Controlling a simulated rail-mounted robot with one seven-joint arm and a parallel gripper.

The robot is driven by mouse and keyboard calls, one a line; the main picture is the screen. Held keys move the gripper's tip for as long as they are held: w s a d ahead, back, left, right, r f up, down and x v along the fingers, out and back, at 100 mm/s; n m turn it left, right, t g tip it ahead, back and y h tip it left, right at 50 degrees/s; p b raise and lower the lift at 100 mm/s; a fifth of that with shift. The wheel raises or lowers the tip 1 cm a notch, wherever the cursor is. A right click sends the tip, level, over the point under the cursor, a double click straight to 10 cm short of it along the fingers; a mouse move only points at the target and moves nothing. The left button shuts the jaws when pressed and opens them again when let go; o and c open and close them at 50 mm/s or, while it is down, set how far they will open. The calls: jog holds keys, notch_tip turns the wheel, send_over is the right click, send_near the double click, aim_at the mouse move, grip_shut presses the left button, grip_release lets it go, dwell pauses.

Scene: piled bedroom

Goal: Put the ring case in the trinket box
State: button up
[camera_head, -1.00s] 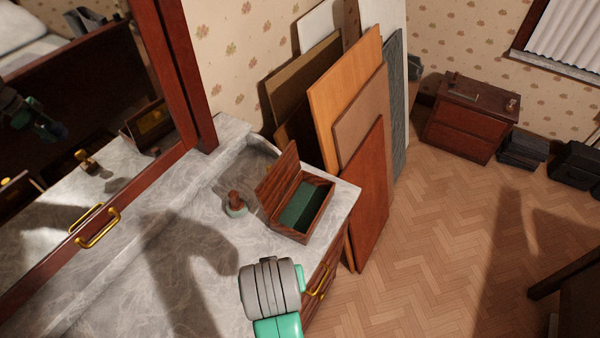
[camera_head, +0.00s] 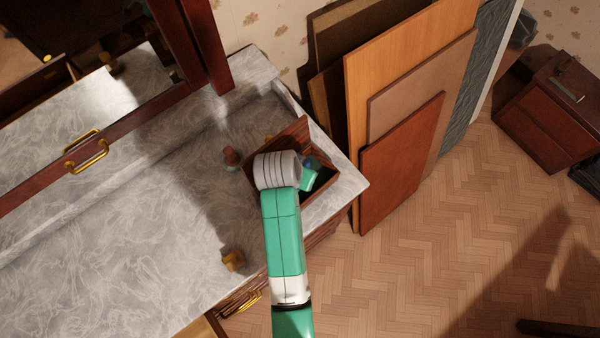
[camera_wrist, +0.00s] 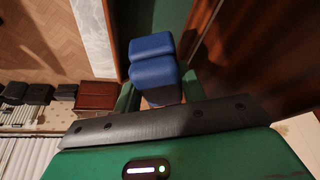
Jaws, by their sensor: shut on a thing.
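The trinket box (camera_head: 297,134) is a dark wooden box with its lid open, near the right end of the marble dresser top. Its green lining (camera_wrist: 160,14) shows in the wrist view, with brown wood beside it at right. The ring case (camera_wrist: 153,68) is blue and sits between my gripper's green fingers in the wrist view. My gripper (camera_head: 311,174) is over the box's opening and shut on the ring case. My wrist hides much of the box in the head view. I cannot tell whether the case touches the box floor.
A small brown stamp-like object (camera_head: 231,158) stands left of the box. A yellowish-brown object (camera_head: 232,260) lies near the dresser's front edge. Several boards (camera_head: 402,150) lean on the wall beyond the dresser's right end. The marble top (camera_head: 130,235) is clear at left.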

notch_tip(320, 180, down, 7)
jog(key=shift+f+b, duration=0.2)
jog(key=shift+b, duration=0.1)
jog(key=shift+f, duration=0.2)
jog(key=o, duration=0.7)
jog(key=shift+r, duration=0.1)
jog(key=shift+r, duration=0.35)
jog(key=p+v, duration=0.1)
jog(key=v, duration=1)
jog(key=shift+s+r+p, duration=0.2)
jog(key=shift+p, duration=0.15)
